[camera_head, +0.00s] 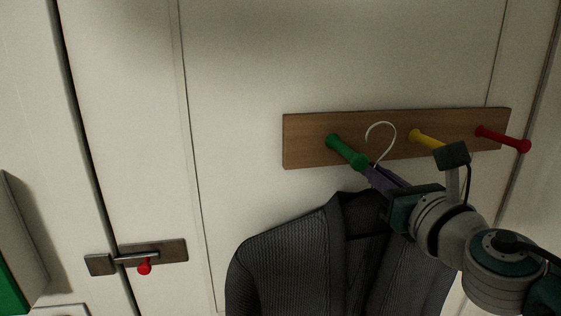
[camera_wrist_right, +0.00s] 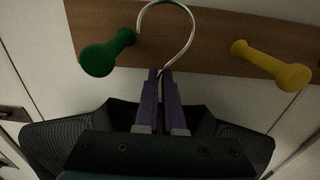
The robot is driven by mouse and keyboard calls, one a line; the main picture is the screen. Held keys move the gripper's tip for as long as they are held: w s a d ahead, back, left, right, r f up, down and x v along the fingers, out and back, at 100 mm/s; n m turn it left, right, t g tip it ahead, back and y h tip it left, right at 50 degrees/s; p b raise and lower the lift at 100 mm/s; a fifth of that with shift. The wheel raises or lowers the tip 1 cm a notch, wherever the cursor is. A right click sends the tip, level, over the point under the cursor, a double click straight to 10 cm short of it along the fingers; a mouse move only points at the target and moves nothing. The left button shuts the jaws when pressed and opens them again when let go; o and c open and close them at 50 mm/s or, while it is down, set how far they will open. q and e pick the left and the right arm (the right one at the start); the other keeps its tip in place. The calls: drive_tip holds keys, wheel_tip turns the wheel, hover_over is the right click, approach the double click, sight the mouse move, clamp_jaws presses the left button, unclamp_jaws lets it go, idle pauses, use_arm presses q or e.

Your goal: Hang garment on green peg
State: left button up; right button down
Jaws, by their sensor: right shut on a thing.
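A dark grey knitted garment (camera_head: 290,260) hangs from a hanger whose pale metal hook (camera_head: 381,127) stands up above it. My right gripper (camera_head: 370,172) is shut on the hanger at the base of the hook, and the fingers show in the right wrist view (camera_wrist_right: 163,80). The green peg (camera_head: 346,151) sticks out from the board just left of the hook. In the right wrist view the green peg (camera_wrist_right: 106,53) is left of the hook (camera_wrist_right: 183,50) and apart from it. The garment's shoulders also show in that view (camera_wrist_right: 70,130). My left gripper is not in view.
The wooden board (camera_head: 300,140) on the pale wall also carries a yellow peg (camera_head: 424,138) and a red peg (camera_head: 503,139) to the right. A metal latch with a red knob (camera_head: 144,267) is at lower left. A green-edged object (camera_head: 15,275) stands at the far left.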

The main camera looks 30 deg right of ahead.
sight(345, 194)
drive_tip(key=shift+w+a+r+p, duration=0.15)
drive_tip(key=shift+w+a, duration=0.1)
drive_tip(key=shift+a, duration=0.7)
drive_tip(key=shift+w+a+f+p, duration=0.15)
drive_tip(key=shift+w+a, duration=0.1)
drive_tip(key=shift+a, duration=0.7)
drive_tip(key=shift+a+f+b, duration=0.2)
drive_tip(key=shift+f+b, duration=0.45)
drive_tip(key=shift+b, duration=0.05)
drive_tip(key=shift+w+a+f+b, duration=0.1)
drive_tip(key=shift+a+f+b, duration=0.25)
drive_tip(key=shift+f+b, duration=0.25)
drive_tip(key=c, duration=0.9)
unclamp_jaws()
drive_tip(key=shift+c, duration=0.2)
drive_tip(key=shift+f, duration=0.15)
